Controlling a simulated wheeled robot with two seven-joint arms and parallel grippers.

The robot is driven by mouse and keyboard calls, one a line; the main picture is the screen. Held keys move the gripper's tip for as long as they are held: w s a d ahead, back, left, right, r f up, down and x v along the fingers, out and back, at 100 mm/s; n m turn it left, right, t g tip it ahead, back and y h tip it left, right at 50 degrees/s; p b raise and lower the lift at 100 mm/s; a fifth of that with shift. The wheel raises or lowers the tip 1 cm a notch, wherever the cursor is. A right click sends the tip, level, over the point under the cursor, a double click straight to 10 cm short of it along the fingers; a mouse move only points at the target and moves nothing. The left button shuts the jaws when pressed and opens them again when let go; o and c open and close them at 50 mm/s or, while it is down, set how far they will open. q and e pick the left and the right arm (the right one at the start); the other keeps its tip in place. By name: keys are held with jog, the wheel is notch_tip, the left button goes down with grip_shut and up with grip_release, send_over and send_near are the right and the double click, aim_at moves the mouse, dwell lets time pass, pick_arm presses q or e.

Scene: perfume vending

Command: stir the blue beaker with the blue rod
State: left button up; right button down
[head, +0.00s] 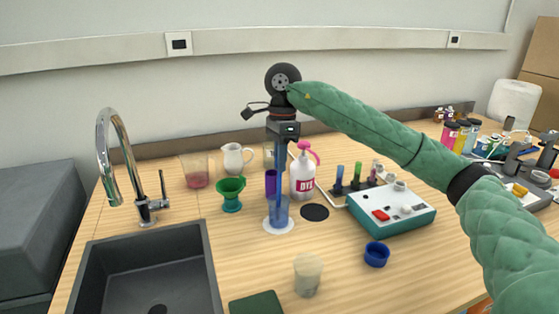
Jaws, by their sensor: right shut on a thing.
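The blue beaker (279,215) is a see-through blue vessel standing on a white round pad (272,232) in the middle of the counter. My right gripper (282,142) points down above it and is shut on the blue rod (280,172). The rod is close to upright, and its lower end appears to be inside the beaker; whether it touches the bottom I cannot tell. My left gripper is not in view.
Close around the beaker stand a green cup (231,193), a purple vessel (270,184) and a white-pink DYE bottle (303,178). A teal-white device (395,211) is to the right, a dark sink (150,270) front left. A cream cup (307,274) stands in front.

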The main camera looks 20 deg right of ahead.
jog(key=shift+r, duration=0.1)
jog(key=shift+p+v, duration=0.55)
jog(key=shift+v, duration=0.65)
jog(key=shift+p+v, duration=1.65)
jog(key=shift+v, duration=1.1)
jog(key=shift+r, duration=0.15)
jog(key=shift+s+a+p+v, duration=0.1)
jog(key=shift+s+p+v, duration=0.05)
jog(key=shift+p+v, duration=0.5)
jog(key=shift+s+a+p+v, duration=0.15)
jog(key=shift+p+v, duration=0.3)
jog(key=shift+v, duration=0.45)
jog(key=shift+s+p+v, duration=0.15)
jog(key=shift+p+v, duration=0.4)
jog(key=shift+v, duration=0.2)
jog(key=shift+r, duration=0.15)
